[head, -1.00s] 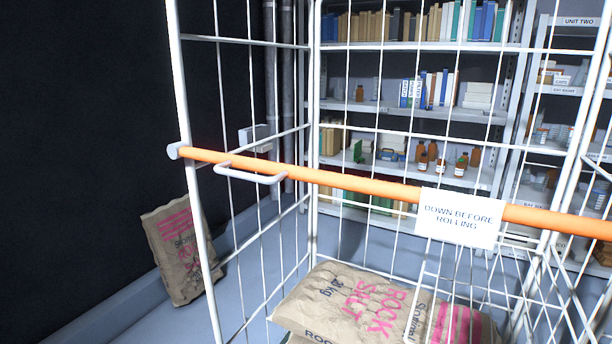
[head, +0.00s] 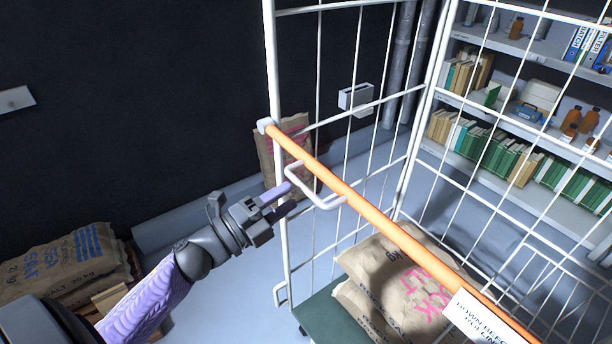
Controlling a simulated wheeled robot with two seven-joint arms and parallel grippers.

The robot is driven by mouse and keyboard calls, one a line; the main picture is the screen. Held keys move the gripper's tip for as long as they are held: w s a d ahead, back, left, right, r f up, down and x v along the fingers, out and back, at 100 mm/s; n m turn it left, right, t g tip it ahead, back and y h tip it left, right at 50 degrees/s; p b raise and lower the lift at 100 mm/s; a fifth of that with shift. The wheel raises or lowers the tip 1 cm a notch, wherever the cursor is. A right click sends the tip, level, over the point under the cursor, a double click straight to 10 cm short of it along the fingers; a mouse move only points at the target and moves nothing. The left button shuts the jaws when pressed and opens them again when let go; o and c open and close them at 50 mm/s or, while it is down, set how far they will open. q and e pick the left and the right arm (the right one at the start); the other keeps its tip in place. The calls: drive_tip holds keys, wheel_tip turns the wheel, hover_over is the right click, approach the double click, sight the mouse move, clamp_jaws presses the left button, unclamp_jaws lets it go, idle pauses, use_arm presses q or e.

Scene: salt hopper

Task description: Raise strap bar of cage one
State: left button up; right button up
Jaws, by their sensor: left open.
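The orange strap bar (head: 384,223) lies across the front of the white wire cage (head: 276,84), running from a grey pivot at the left post down to the lower right of the picture. A white loop handle (head: 322,202) sticks out from the bar near its left end. A white sign (head: 481,318) hangs on the bar, partly cut off by the picture edge. My left gripper (head: 284,198) is open and empty, its fingers pointing at the handle, just left of it. I cannot tell whether they touch. My right gripper is not in view.
A rock salt sack (head: 385,275) lies inside the cage on a green base (head: 322,318). Another sack (head: 297,132) leans behind the left post. Salt sacks (head: 65,262) lie on a pallet at lower left. Shelves (head: 560,115) stand at right.

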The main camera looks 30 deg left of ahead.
sight(304, 185)
use_arm(q)
drive_tip(key=x, duration=0.4)
drive_tip(key=shift+w+d, duration=0.15)
drive_tip(key=shift+w, duration=0.15)
drive_tip(key=shift+c, duration=0.3)
clamp_jaws()
idle(0.9)
